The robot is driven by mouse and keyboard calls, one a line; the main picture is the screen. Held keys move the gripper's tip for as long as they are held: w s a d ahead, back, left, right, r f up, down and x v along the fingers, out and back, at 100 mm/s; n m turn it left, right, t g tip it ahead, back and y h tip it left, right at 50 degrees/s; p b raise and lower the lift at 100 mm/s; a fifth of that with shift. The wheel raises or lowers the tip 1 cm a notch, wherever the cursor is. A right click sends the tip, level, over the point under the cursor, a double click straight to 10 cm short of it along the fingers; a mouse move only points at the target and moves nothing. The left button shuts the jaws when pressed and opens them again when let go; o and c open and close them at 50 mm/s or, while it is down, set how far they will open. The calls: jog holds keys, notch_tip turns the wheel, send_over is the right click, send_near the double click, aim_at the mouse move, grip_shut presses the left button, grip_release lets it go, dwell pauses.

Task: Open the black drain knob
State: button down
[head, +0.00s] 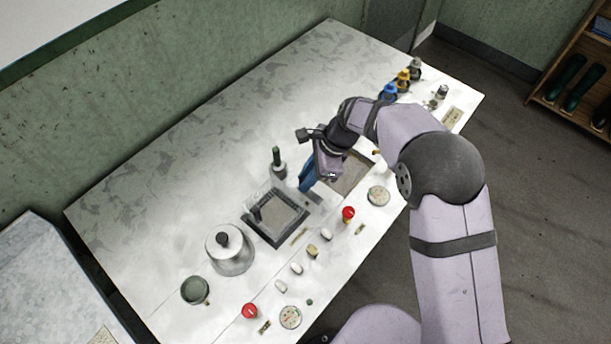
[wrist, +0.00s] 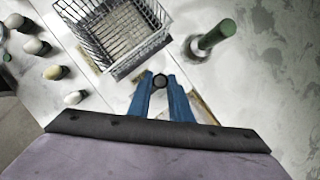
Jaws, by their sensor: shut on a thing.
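The black drain knob (wrist: 159,81) shows in the wrist view as a small dark round top between the tips of my blue fingers. My gripper (wrist: 160,86) is shut on it, with one finger on each side. In the head view my gripper (head: 306,182) points down at the worktop, just behind and right of the wire basket. The knob cannot be made out there, as the fingers and wrist cover it. How far the knob is turned or lifted cannot be told.
A wire basket (wrist: 83,40) stands close by, with a green-handled tool (wrist: 214,36) beside it. Several pale cocoons (wrist: 34,46) lie beyond. A red knob (head: 348,213), a round gauge (head: 378,195), a metal domed vessel (head: 230,256) and a green cup (head: 194,291) are on the worktop.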

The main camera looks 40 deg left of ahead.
aim_at(315, 195)
jog(key=shift+d, duration=1.5)
jog(key=shift+a, duration=0.15)
jog(key=c, duration=1.6)
grip_release()
jog(key=shift+c, duration=0.2)
jog(key=shift+w+r, duration=0.1)
jog(key=shift+r, duration=0.05)
jog(key=b+v, duration=0.2)
jog(key=v, duration=0.5)
